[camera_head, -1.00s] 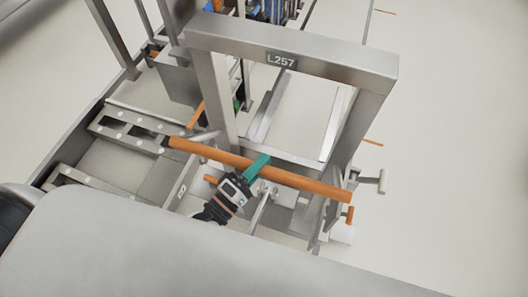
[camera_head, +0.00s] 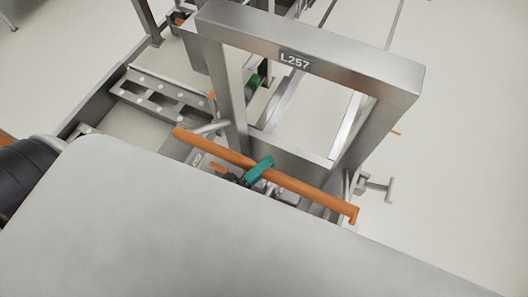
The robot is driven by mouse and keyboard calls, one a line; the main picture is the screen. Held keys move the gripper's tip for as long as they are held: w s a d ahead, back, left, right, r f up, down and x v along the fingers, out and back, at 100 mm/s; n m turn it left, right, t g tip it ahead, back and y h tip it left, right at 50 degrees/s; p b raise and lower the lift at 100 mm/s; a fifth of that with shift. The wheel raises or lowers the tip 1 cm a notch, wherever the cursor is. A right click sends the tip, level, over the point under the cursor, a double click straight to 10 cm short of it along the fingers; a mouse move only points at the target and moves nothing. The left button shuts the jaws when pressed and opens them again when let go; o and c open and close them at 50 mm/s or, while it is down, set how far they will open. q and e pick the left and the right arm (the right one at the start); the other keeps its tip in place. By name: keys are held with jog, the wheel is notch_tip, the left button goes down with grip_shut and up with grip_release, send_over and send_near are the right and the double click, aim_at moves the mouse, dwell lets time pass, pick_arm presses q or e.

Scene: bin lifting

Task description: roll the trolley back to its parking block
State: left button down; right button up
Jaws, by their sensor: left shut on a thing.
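The trolley shows as a grey metal frame (camera_head: 345,62) labelled L257, with an orange handle bar (camera_head: 310,186) across its near side. My left gripper (camera_head: 260,169), with teal fingers, is shut on the orange bar near its middle. Its wrist is mostly hidden behind a large grey surface in the foreground. The trolley's wheels and lower base are largely hidden. I cannot make out the parking block for certain. My right gripper is not in view.
A grey metal rack with round holes (camera_head: 158,96) stands left of the trolley, close to its frame. A T-shaped metal lever (camera_head: 389,189) sticks out at the trolley's right side. Pale floor (camera_head: 460,130) is open on the right.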

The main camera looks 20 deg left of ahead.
pick_arm(q)
jog(key=shift+r, duration=0.2)
jog(key=c, duration=1.6)
grip_release()
jog(key=o, duration=0.5)
jog(key=shift+s, duration=0.2)
jog(key=shift+f, duration=0.1)
jog(key=shift+s+a+f, duration=0.15)
jog(key=shift+s, duration=0.05)
jog(key=shift+b+v, duration=2.1)
jog(key=shift+v, duration=3.7)
